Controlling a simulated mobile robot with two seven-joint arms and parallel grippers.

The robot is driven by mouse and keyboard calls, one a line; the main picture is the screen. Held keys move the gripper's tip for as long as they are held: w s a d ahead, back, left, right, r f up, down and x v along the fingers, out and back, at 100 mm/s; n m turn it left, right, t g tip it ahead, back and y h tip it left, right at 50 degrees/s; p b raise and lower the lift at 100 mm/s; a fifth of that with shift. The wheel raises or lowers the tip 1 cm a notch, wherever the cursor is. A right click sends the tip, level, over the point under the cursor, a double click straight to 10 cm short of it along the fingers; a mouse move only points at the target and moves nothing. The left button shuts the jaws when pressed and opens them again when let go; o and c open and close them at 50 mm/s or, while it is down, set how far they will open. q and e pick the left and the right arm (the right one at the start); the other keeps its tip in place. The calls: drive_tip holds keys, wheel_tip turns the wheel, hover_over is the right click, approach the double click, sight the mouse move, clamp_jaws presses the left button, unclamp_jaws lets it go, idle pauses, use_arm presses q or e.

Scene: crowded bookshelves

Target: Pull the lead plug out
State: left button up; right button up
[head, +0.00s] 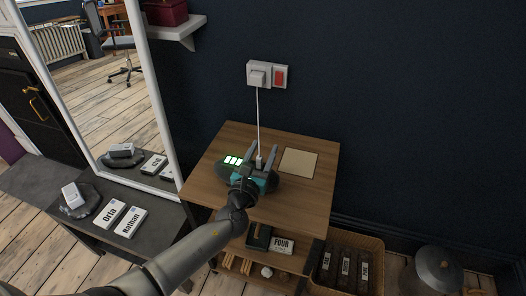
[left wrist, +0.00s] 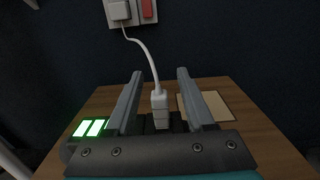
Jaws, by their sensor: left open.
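The lead plug (head: 259,159) is a small white block on the end of a white cable (head: 258,115). It stands upright behind my gripper's body, by a dark device with glowing green bars (head: 233,160) on the wooden table (head: 309,196). My left gripper (head: 260,147) is open, with a finger on each side of the plug. In the left wrist view the plug (left wrist: 159,103) sits between the two grey fingers, with a gap on both sides. The gripper hides the plug's lower end and much of the device. My right gripper is not in view.
The cable rises to a white adapter (head: 257,77) in a wall socket, beside a red switch (head: 280,77). A beige square (head: 299,163) lies on the table to the right. A mirror (head: 112,78) and a dark desk (head: 68,230) with white name blocks stand left.

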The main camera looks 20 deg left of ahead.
use_arm(q)
clamp_jaws()
idle(0.4)
